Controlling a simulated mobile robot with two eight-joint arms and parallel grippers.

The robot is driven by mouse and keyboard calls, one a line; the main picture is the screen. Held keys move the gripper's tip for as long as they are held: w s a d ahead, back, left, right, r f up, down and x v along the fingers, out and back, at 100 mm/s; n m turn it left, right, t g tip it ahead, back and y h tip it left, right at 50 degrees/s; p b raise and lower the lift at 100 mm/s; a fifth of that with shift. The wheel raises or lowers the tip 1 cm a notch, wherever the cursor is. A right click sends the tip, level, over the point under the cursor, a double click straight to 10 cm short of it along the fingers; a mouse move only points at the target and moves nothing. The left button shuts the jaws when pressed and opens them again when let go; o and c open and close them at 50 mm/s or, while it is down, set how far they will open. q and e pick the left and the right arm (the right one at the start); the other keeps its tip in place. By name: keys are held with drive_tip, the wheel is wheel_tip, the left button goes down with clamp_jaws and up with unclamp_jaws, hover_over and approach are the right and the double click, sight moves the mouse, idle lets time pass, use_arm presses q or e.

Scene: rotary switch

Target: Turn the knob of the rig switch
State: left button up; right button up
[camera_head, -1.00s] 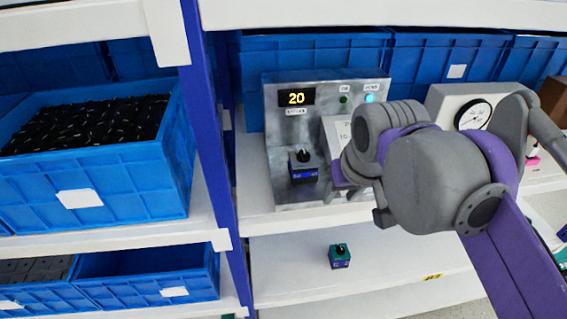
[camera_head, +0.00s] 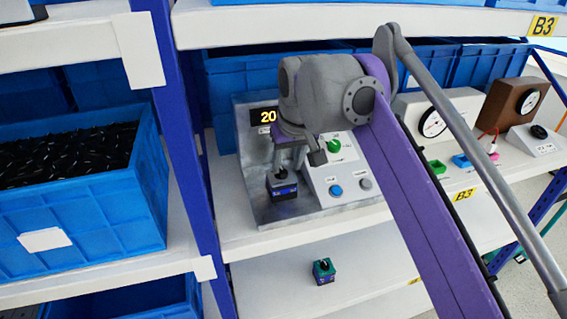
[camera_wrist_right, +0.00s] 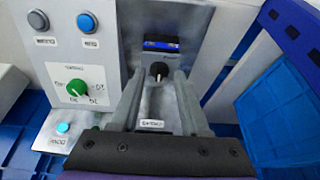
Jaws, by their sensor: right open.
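The rig's sloped control panel (camera_head: 352,170) carries a green knob (camera_head: 335,146) with markings around it. A small blue block (camera_head: 282,190) with a black knob on top stands on the metal rig beside the panel. My right gripper (camera_head: 288,168) is over this block, fingers pointing down. In the right wrist view the gripper (camera_wrist_right: 162,78) is open, with the black knob (camera_wrist_right: 158,70) between its fingertips; contact cannot be told. My left gripper is out of view.
The rig's display (camera_head: 265,115) reads 20 and is partly hidden by my arm. A blue button (camera_head: 336,190) and a grey button (camera_head: 366,184) sit below the green knob. A green-topped block (camera_head: 323,270) stands on the lower shelf. A gauge box (camera_head: 432,122) stands to the right.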

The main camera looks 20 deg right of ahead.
sight(283, 170)
drive_tip(key=w+f, duration=0.2)
drive_tip(key=shift+w, duration=0.3)
drive_tip(key=shift+f, duration=0.4)
drive_tip(key=shift+w, duration=0.1)
clamp_jaws()
